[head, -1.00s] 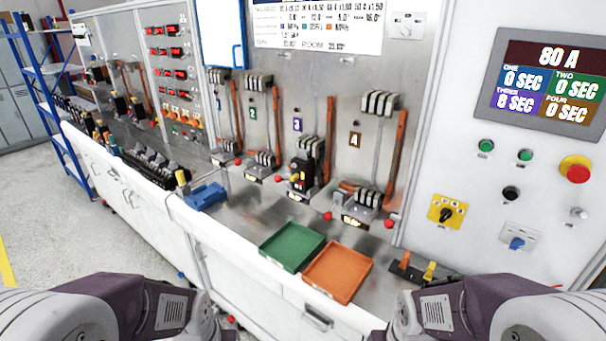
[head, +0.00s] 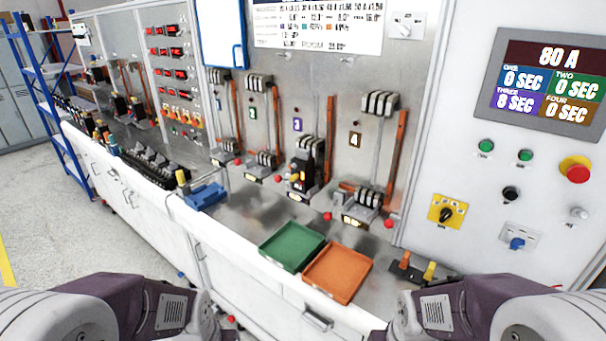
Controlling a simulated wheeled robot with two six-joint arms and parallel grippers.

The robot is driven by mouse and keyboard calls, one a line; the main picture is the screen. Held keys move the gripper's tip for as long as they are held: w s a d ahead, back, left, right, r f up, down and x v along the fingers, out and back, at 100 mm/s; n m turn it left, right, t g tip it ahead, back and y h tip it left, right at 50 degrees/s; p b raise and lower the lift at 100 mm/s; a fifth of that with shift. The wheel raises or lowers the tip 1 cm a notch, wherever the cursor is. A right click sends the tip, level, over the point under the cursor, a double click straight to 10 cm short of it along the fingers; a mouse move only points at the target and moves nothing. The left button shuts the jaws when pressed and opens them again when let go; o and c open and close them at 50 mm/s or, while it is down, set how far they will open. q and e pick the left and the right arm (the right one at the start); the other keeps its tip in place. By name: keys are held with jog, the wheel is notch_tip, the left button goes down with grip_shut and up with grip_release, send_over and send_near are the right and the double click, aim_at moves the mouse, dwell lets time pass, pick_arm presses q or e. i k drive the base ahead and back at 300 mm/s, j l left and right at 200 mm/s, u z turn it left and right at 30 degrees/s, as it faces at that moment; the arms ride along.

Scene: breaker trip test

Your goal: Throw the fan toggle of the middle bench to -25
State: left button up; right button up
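I cannot tell for certain which control is the fan toggle. A switch with a blue lever (head: 516,243) sits on a pale plate at the lower right of the white control panel. Another small toggle on a white plate (head: 406,25) is at the top of the metal back panel. No -25 marking is readable on either. My two arms show only as links at the bottom left and bottom right corners. Both grippers are out of view.
The display (head: 548,82) reads 80 A. Beneath it are green buttons, a red emergency button (head: 576,169) and a yellow rotary switch (head: 447,212). Numbered breaker stations line the back. Green (head: 292,246) and orange (head: 338,271) trays and a blue block (head: 205,196) occupy the bench.

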aim_at(585, 215)
jog(key=z, duration=0.4)
jog(key=l+z, duration=0.1)
jog(key=z, duration=0.35)
jog(key=l+z, duration=0.1)
jog(key=z, duration=0.7)
